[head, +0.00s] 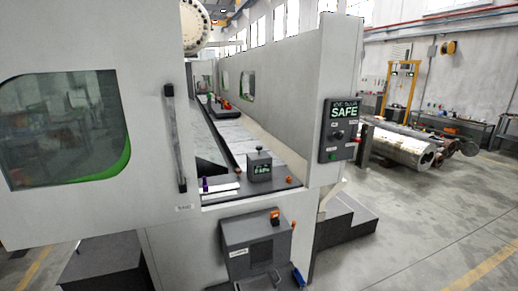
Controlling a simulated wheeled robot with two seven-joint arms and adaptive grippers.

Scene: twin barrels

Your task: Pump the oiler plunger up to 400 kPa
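The oiler is not clearly marked. A grey box (256,243) on the front of the machine, below the bed opening, carries a small label and an orange part (275,218) on its top; it may be the oiler. A small dark box with a lit green readout (260,168) and a knob on top stands on the ledge above it. Its digits are too small to read surely. A blue piece (298,277) shows at the lower right of the grey box; I cannot tell whether it is a handle. Neither of my grippers is in view.
The machine's door (70,130) has a window and a dark vertical handle (174,140). A control panel (341,130) reading "SAFE" is on the right post. A grey step (345,226) stands beside the machine. Open floor (420,235) lies right, before metal cylinders (400,145).

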